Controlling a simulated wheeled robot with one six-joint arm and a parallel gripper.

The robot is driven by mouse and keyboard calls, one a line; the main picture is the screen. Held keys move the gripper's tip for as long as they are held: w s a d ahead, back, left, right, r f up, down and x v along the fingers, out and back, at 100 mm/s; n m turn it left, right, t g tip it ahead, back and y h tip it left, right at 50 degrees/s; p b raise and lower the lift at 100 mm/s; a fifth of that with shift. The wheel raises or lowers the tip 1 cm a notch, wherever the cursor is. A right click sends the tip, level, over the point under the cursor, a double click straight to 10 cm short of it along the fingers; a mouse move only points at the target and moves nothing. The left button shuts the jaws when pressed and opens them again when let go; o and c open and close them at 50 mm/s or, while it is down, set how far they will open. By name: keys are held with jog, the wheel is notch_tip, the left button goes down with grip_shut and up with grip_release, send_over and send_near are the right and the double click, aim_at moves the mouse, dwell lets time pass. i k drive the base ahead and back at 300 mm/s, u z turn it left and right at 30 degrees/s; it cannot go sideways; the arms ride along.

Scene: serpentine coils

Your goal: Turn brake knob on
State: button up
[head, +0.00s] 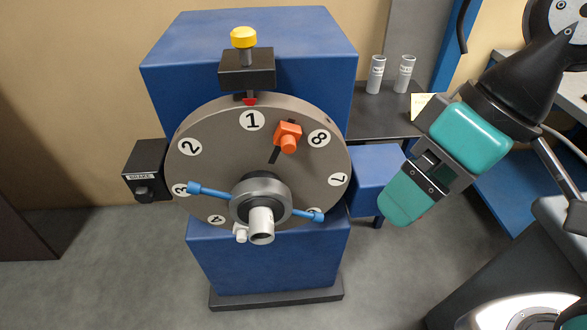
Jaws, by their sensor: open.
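The brake knob (143,193) is a small dark round knob on the front of a black box (146,162) at the left of the blue machine. A small white label sits above the knob. The knob's turn position is too small and dark to tell. My gripper (396,212) is at the right, with teal parts, pointing down and left. It is apart from everything, and nothing shows in it. The numbered wheel of the machine lies between my gripper and the brake knob.
The grey numbered wheel (205,141) carries an orange block (288,137) and a hub with blue handles (208,190). A yellow knob (243,38) tops the machine (170,64). Two grey cylinders (376,75) stand on a dark shelf (372,124) behind. Floor left of the machine is clear.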

aim_at(145, 194)
jog(key=z, duration=0.5)
jog(key=k, duration=1.25)
jog(key=u, duration=1.75)
jog(key=i, duration=0.5)
jog(key=z, duration=0.05)
